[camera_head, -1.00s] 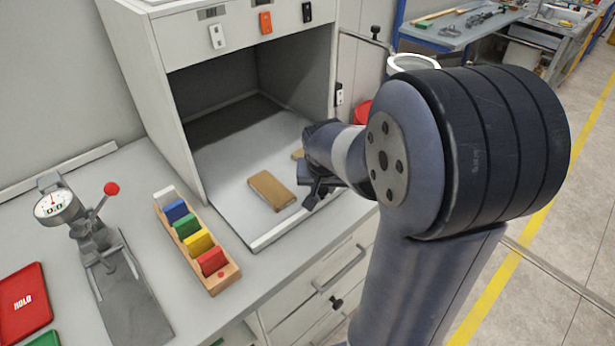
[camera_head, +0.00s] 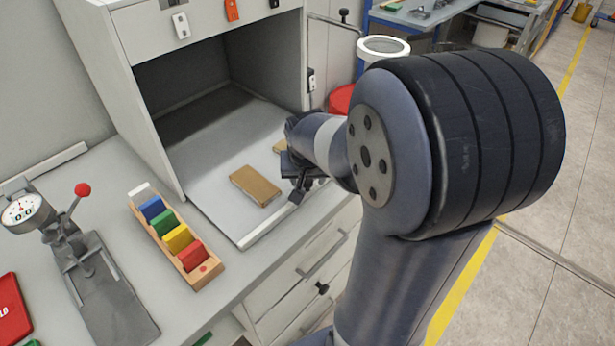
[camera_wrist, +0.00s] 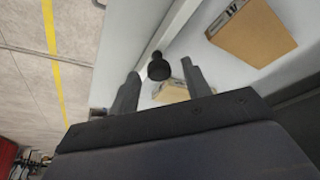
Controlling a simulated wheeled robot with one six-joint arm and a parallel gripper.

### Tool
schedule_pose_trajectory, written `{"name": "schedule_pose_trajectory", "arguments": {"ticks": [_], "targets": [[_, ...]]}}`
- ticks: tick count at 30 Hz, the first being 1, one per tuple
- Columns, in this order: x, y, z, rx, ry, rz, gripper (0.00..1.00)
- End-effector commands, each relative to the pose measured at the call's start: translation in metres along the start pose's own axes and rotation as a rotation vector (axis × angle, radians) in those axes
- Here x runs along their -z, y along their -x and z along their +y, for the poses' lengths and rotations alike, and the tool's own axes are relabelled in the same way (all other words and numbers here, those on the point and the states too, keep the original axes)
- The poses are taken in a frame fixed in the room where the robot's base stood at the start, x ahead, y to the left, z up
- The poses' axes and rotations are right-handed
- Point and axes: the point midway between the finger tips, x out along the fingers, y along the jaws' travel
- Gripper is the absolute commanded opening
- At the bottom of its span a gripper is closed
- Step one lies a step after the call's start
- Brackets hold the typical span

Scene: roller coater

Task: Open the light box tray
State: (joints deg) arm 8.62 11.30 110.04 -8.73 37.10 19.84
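The light box (camera_head: 120,60) is a white cabinet with a dark interior. Its pale tray (camera_head: 222,196) extends forward of the opening and has a white front rim (camera_head: 262,228). A brown block (camera_head: 255,186) lies on the tray, and a second one (camera_head: 280,146) is partly hidden by my arm. My gripper (camera_head: 302,188) is over the tray's front right part. In the wrist view my gripper (camera_wrist: 160,86) has its fingers apart, with a black knob (camera_wrist: 159,67) on the tray's rim in the gap between them. I cannot tell whether they touch the knob.
A wooden rack of coloured cards (camera_head: 175,240) and a dial gauge with a red-knobbed lever (camera_head: 80,250) stand left on the worktop. Drawers (camera_head: 300,290) with handles are below the tray. A white cylinder (camera_head: 383,48) and red container (camera_head: 341,98) are right of the box.

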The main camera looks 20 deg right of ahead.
Motion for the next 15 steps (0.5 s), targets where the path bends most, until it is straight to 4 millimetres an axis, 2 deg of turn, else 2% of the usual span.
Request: {"name": "schedule_pose_trajectory", "arguments": {"ticks": [8,15], "targets": [[0.001,0.005,0.000,0.000,0.000,0.002,0.46],[0.001,0.042,-0.001,0.002,0.000,0.007,0.46]]}}
